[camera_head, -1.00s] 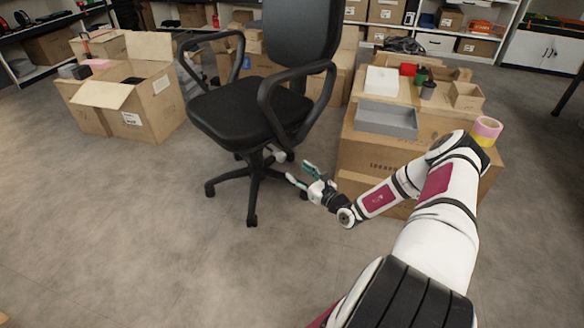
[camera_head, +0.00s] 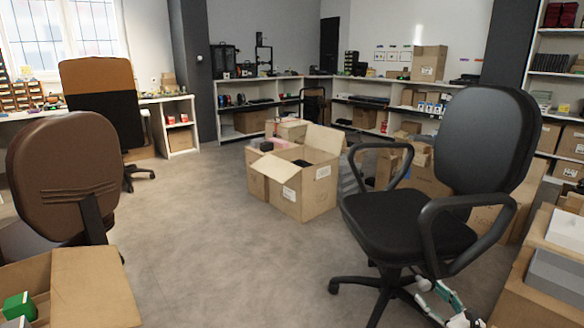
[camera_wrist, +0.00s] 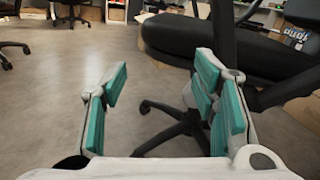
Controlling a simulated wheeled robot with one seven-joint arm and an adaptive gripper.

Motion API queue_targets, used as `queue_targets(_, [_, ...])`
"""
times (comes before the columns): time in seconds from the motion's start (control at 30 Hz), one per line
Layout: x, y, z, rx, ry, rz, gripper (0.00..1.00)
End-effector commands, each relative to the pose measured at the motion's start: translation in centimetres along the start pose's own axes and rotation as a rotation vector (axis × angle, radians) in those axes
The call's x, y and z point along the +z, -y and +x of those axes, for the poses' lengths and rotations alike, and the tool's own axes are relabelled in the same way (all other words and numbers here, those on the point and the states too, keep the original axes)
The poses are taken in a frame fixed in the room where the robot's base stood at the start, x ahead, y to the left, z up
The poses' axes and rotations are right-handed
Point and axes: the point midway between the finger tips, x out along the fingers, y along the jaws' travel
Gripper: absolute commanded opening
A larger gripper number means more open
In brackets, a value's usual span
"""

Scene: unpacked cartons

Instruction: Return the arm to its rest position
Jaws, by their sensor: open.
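My gripper (camera_wrist: 165,105) is open and empty in the wrist view, its teal-padded fingers spread apart. In the head view my gripper (camera_head: 432,296) shows at the bottom right, low beside the base of the black office chair (camera_head: 410,222). The chair's seat and base (camera_wrist: 180,130) also show in the wrist view, just beyond and to the right of the fingers. I cannot tell whether a finger touches the chair. Most of my arm is out of the head view.
An open carton (camera_head: 300,190) stands on the floor in the middle. A brown chair (camera_head: 62,185) and a box with a green item (camera_head: 90,285) are at the left. Cartons with a grey tray (camera_head: 556,277) are at the right edge. The floor between is clear.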

Motion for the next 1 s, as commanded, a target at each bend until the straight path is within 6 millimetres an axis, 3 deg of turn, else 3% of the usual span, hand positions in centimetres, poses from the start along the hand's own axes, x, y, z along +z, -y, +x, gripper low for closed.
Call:
queue_targets(0.03, [2.6,-1.1,1.0,0.082,0.014,-0.058,0.54])
queue_targets(0.2, [9.6,-6.1,2.6,0.349,0.055,-0.225,0.54])
queue_targets(0.47, [18.7,-14.4,2.0,0.743,0.098,-0.469,0.54])
queue_targets(0.77, [26.8,-23.0,-2.6,1.16,0.113,-0.746,0.54])
queue_targets(1.0, [31.6,-28.1,-8.6,1.452,0.097,-0.974,0.54])
